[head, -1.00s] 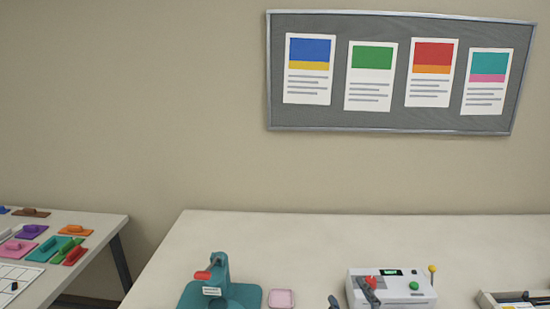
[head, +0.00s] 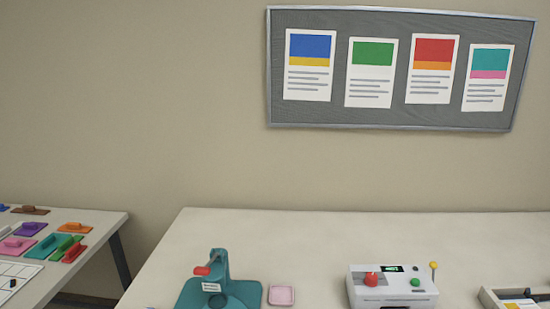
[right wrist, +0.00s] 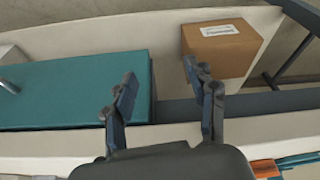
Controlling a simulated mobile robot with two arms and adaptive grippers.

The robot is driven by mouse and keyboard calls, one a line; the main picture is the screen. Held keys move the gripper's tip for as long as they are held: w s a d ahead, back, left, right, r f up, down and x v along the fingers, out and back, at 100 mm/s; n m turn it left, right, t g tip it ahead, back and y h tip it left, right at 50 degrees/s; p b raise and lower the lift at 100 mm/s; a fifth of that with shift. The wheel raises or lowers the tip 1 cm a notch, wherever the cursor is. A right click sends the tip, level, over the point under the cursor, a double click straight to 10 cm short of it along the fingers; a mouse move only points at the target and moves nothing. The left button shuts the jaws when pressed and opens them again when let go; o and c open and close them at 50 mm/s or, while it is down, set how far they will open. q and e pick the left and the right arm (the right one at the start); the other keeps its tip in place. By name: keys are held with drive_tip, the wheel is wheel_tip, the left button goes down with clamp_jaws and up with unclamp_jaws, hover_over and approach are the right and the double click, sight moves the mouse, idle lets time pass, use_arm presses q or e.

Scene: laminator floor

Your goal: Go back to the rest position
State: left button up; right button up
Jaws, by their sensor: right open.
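My right gripper (right wrist: 165,95) shows in the right wrist view with its two dark fingers spread wide and nothing between them. Beyond the fingers are a teal box-like surface (right wrist: 70,88) on the left and a brown cardboard box (right wrist: 222,45) with a white label on the right. The gripper is apart from the cardboard box, as far as I can tell. Neither gripper shows in the head view now. In that view the white machine (head: 392,289) with a red knob and a green button stands on the table (head: 340,228), and no gripper is over it.
A teal press (head: 218,285) with a red handle and a pink tray (head: 281,295) stand left of the machine. An open box (head: 518,299) is at the right edge. A left table (head: 95,222) holds several coloured pieces. The table's back strip is clear.

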drive_tip(key=s+f+g+b, duration=0.1)
drive_tip(key=s+f+b, duration=0.15)
drive_tip(key=f, duration=1.15)
drive_tip(key=s+f+b, duration=0.2)
drive_tip(key=s+f, duration=0.1)
drive_tip(key=f, duration=1.1)
drive_tip(key=s+d+f+g+b, duration=0.1)
drive_tip(key=s+d+f+b, duration=0.2)
drive_tip(key=s+f, duration=1.1)
drive_tip(key=shift+s+f+b, duration=0.15)
drive_tip(key=shift+f+b, duration=0.15)
drive_tip(key=shift+f, duration=0.3)
drive_tip(key=shift+s+d, duration=0.1)
drive_tip(key=shift+d, duration=0.05)
